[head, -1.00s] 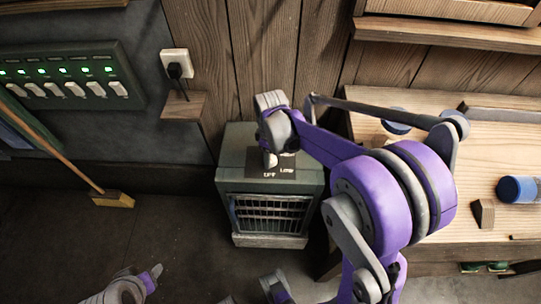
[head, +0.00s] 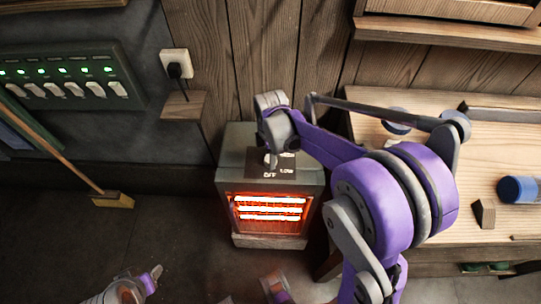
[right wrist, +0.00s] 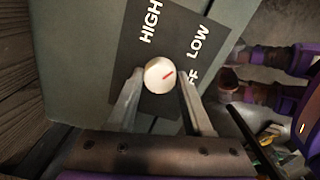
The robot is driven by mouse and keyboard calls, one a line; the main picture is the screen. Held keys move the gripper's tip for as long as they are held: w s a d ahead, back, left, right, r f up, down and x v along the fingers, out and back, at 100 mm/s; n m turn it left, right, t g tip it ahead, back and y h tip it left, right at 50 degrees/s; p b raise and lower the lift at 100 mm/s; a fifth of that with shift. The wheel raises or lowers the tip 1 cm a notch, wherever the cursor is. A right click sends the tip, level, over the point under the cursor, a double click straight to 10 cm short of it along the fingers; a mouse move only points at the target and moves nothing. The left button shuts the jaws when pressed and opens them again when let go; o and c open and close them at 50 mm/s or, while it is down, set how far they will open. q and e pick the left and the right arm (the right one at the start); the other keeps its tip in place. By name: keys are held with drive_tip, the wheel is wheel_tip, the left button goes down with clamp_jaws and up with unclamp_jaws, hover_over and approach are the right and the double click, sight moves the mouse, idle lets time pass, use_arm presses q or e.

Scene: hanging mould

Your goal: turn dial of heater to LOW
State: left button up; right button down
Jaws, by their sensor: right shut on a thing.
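The heater (head: 232,165) is a dark grey-green box on the floor against the wooden wall, with orange-glowing bars (head: 270,208) in its front. In the head view the gripper covers much of the dial.
A wooden workbench (head: 500,150) with a blue cylinder (head: 517,189) stands right of the heater. A plug in a socket (head: 175,65) and a small shelf (head: 185,106) are on the wall. A broom (head: 112,199) leans at left. The floor in front is partly clear.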

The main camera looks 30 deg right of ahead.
idle(0.4)
drive_tip(key=shift+c, duration=1.5)
unclamp_jaws()
drive_tip(key=shift+r, duration=0.15)
wheel_tip(320, 180, up, 10)
drive_tip(key=p, duration=0.1)
drive_tip(key=shift+r, duration=0.25)
drive_tip(key=s+a+r+m+t+p, duration=0.1)
drive_tip(key=s+a+m+t+p, duration=0.1)
drive_tip(key=s+m, duration=0.5)
drive_tip(key=s+a+r+m+t+p, duration=0.1)
drive_tip(key=s+a+m+t+p, duration=0.2)
drive_tip(key=s+m, duration=0.4)
drive_tip(key=shift+s+a+r+m+p, duration=0.25)
drive_tip(key=shift+s+a+m+p, duration=0.05)
drive_tip(key=shift+s+a+p, duration=0.6)
